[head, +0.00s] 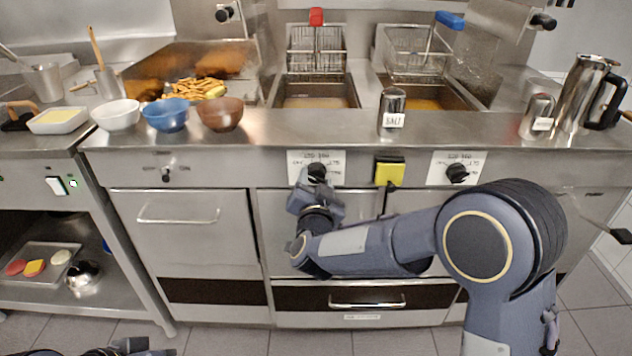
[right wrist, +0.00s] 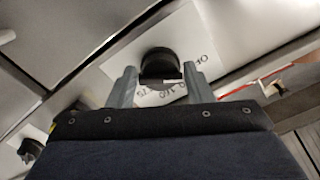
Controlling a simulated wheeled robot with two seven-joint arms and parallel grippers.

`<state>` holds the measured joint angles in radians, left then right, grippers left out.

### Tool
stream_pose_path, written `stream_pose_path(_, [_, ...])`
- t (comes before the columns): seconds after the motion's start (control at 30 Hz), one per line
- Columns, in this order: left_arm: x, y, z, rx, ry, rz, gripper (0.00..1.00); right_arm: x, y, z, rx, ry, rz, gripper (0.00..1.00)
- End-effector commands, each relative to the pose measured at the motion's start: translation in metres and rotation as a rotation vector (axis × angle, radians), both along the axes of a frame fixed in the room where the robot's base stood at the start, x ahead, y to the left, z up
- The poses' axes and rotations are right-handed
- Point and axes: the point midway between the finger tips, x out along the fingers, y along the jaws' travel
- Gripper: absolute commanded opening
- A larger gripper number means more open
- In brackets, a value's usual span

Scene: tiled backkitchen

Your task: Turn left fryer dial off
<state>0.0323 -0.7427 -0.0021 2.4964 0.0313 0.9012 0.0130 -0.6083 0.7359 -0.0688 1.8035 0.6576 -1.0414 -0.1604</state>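The left fryer dial (head: 317,172) is a black knob on a white label plate on the fryer's front panel. My right gripper (head: 305,186) is right at it, reaching up from below. In the right wrist view the dial (right wrist: 160,64) sits between the tips of my right gripper's two spread fingers (right wrist: 160,78). Gaps seem to show on both sides, and I cannot tell whether a finger touches it. The dial's exact pointer direction is hard to read. My left arm shows only as a dark part at the bottom left of the head view; its gripper fingers are not clear.
The right fryer dial (head: 457,173) is on the same panel, with a yellow box (head: 389,171) between the dials. A salt shaker (head: 392,110), bowls (head: 166,115) and a steel jug (head: 582,92) stand on the counter. Fryer baskets (head: 316,50) hang behind. Drawer handles stick out below.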

Motion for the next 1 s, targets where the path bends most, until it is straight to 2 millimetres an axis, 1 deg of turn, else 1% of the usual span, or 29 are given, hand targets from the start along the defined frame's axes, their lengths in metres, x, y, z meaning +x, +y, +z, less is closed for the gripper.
stream_pose_path(0.03, [0.000, 0.000, 0.000, 0.000, 0.000, 0.000, 0.36, 0.000, 0.000, 0.000, 0.000, 0.000, 0.000, 0.54])
stream_pose_path(0.1, [0.000, 0.000, 0.000, 0.000, 0.000, 0.000, 0.36, 0.000, 0.000, 0.000, 0.001, -0.001, 0.000, 0.61])
stream_pose_path(0.33, [0.000, 0.000, 0.000, 0.000, 0.000, 0.000, 0.36, 0.000, 0.000, 0.001, 0.003, -0.003, -0.001, 0.61])
stream_pose_path(0.43, [0.000, 0.000, 0.000, 0.000, 0.000, 0.000, 0.36, -0.005, 0.000, 0.001, 0.003, -0.001, 0.000, 0.61])
stream_pose_path(0.57, [0.000, 0.000, 0.002, 0.000, 0.000, 0.000, 0.36, -0.023, 0.000, 0.002, 0.003, 0.000, 0.001, 0.61])
stream_pose_path(0.7, [0.000, 0.000, 0.004, 0.000, 0.000, 0.000, 0.36, -0.048, 0.000, 0.002, 0.001, -0.002, 0.001, 0.61])
stream_pose_path(0.8, [0.000, 0.000, 0.004, 0.000, 0.000, 0.000, 0.36, -0.063, 0.001, 0.001, 0.002, -0.001, 0.002, 0.61])
stream_pose_path(0.9, [0.000, 0.000, 0.005, 0.000, 0.000, 0.000, 0.36, -0.073, 0.000, 0.001, 0.002, -0.001, 0.000, 0.61])
stream_pose_path(1.0, [0.000, 0.000, 0.005, 0.000, 0.000, 0.000, 0.36, -0.077, 0.000, 0.001, 0.003, -0.002, 0.000, 0.61])
